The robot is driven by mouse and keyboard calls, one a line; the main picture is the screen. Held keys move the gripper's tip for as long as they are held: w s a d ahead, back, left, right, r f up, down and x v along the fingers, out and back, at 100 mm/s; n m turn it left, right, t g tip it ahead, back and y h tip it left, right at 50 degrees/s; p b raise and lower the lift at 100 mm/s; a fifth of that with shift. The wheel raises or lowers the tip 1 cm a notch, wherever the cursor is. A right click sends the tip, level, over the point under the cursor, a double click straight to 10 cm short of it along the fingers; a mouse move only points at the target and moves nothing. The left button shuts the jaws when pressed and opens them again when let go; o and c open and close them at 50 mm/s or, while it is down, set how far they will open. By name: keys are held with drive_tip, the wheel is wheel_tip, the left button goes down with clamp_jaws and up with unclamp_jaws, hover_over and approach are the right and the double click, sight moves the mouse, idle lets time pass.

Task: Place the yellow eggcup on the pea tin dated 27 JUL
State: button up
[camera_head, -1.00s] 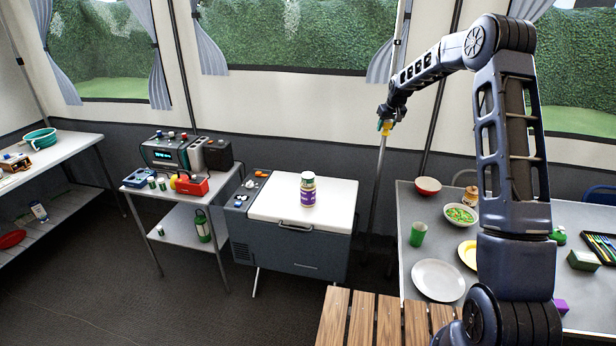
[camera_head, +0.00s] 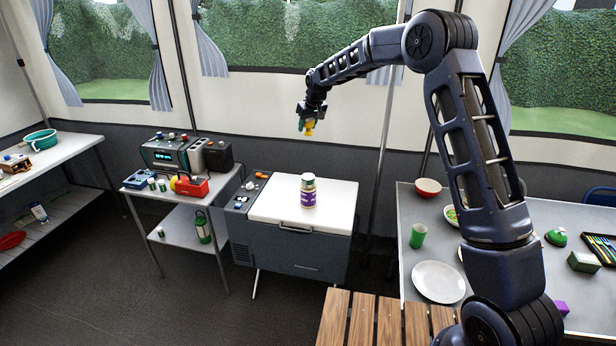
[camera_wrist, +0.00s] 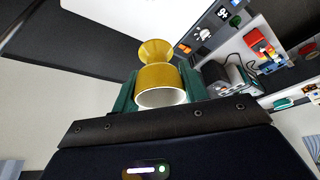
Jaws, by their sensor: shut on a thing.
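My gripper (camera_head: 310,116) is shut on the yellow eggcup (camera_head: 309,127) and holds it in the air, above and behind the white-topped cooler in the head view. In the wrist view the eggcup (camera_wrist: 155,76) sits between the green finger pads (camera_wrist: 158,90), its pale open cup toward the camera and its flared end away.
The side table (camera_head: 216,190) also holds a radio-like device (camera_head: 165,155), a red caddy (camera_head: 192,188) and a blue device (camera_head: 139,178). A dining table (camera_head: 408,275) with dishes stands at right.

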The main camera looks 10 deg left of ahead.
wheel_tip(320, 180, down, 20)
drive_tip(key=shift+a+r, duration=0.1)
idle(0.5)
drive_tip(key=shift+s, duration=0.1)
drive_tip(key=o, duration=0.9)
drive_tip(key=shift+f, duration=0.2)
drive_tip(key=shift+o, duration=0.5)
drive_tip(key=shift+r, duration=0.1)
drive_tip(key=shift+r, duration=0.25)
drive_tip(key=v, duration=1.1)
drive_tip(key=shift+r, duration=0.25)
drive_tip(key=shift+s+d+r, duration=0.1)
drive_tip(key=shift+d, duration=0.15)
